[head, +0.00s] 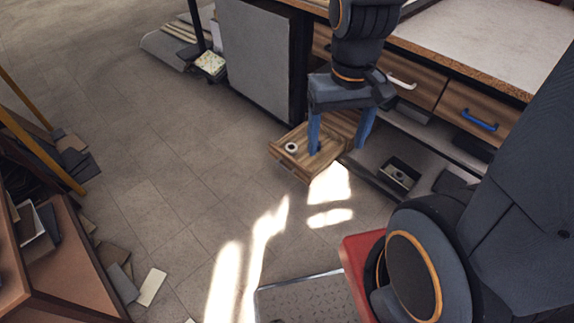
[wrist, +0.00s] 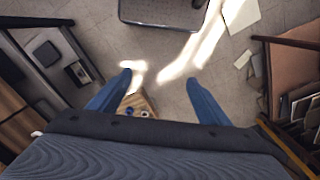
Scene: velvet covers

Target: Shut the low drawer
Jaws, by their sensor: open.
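The low drawer (head: 296,164) is a wooden drawer that stands pulled out from under the workbench, near the floor, in the head view. A small white ring-shaped thing and a dark blue one lie in it. A corner of the drawer (wrist: 143,103) also shows in the wrist view between my fingers, with the rest hidden behind my gripper. My gripper (head: 341,146) is open and empty, its two blue fingers pointing down. In the head view the fingers overlap the drawer; I cannot tell whether they touch it.
Upper drawers with a white handle (head: 401,82) and a blue handle (head: 480,120) are in the bench. A low shelf (head: 375,160) holds dark boxes. A grey panel (head: 258,60) stands left of the drawer. Loose tiles (head: 120,270) lie at left; the middle floor is clear.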

